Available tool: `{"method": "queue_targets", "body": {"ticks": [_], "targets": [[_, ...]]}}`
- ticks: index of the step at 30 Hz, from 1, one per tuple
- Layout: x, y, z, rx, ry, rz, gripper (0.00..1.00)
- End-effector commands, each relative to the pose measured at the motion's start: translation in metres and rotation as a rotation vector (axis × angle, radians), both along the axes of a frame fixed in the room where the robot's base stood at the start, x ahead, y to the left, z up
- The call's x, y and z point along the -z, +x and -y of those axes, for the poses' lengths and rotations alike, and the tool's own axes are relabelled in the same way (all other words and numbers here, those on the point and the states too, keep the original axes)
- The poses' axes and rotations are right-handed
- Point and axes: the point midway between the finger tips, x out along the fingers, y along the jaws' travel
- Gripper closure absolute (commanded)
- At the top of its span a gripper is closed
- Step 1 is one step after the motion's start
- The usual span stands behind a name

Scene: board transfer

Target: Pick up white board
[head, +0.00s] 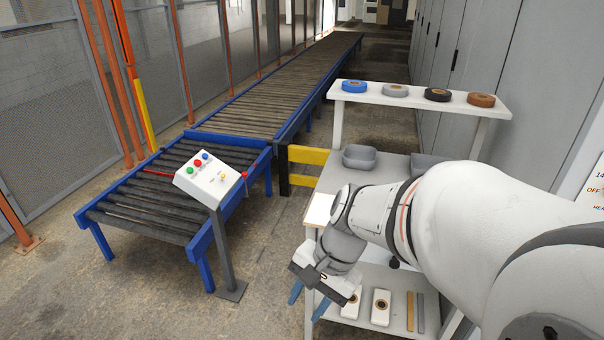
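A bright white flat piece, which looks like the white board (319,209), lies at the left edge of the workbench's middle shelf. My arm hides its right side, so its full outline cannot be seen. My gripper (308,300) hangs in front of the bench's left side, lower in the picture than the white board and apart from it. Its two blue fingers point down and are spread, with nothing seen between them.
The workbench (392,167) carries grey bins (359,157) and, on top, several tape rolls (396,90). White pieces with round centres (381,307) and thin strips lie on its lower shelf. A roller conveyor (160,198) and control box (208,178) stand left, with bare floor between.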

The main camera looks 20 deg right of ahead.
Motion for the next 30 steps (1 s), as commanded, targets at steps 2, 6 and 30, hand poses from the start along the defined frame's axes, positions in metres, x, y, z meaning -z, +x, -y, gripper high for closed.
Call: {"method": "queue_targets", "body": {"ticks": [2, 6, 30], "targets": [[0.019, 0.013, -0.001, 0.309, 0.18, -0.161, 0.64], [0.033, 0.051, 0.007, 0.835, 0.522, -0.436, 0.64], [0.14, 0.12, 0.324, -1.693, -2.015, 1.051, 0.64]]}}
